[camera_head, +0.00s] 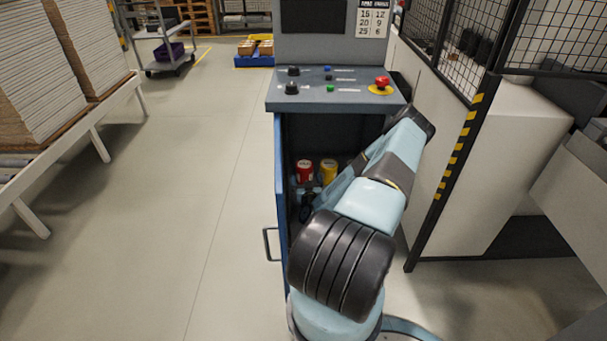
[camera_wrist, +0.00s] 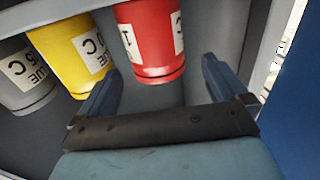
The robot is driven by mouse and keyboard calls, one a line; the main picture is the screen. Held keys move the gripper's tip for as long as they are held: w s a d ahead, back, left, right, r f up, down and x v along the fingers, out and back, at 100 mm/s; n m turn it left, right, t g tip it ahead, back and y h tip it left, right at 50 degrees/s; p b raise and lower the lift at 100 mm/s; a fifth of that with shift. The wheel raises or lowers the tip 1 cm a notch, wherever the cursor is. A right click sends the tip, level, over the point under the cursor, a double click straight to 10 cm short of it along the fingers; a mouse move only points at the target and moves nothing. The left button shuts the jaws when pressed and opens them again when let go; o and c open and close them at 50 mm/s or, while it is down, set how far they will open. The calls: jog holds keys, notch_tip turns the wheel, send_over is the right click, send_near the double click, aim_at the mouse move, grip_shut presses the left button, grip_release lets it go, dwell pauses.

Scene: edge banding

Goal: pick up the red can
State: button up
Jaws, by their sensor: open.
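The red can (camera_head: 304,169) stands inside the open cabinet, to the left of a yellow can (camera_head: 329,169). In the wrist view the red can (camera_wrist: 152,35) carries a white label and shows upside down, its upper part cut off by the picture's edge. My gripper (camera_wrist: 161,66) is open and empty, its two blue-grey fingers pointing at the red can. The can lies between the fingertips in the picture, with a gap on each side; whether it is in depth between them I cannot tell. In the head view my gripper (camera_head: 307,205) is small and dark, in front of the can.
In the wrist view the yellow can (camera_wrist: 75,48) is close by the left finger, with a grey can (camera_wrist: 25,75) beyond. The cabinet (camera_head: 281,200) has a side wall near the right finger. A control panel (camera_head: 335,90) with buttons is above. Open floor lies left.

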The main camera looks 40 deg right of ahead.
aim_at(304, 169)
jog(key=shift+x, duration=3.55)
jog(key=shift+s+d+f, duration=0.15)
jog(key=c, duration=1.2)
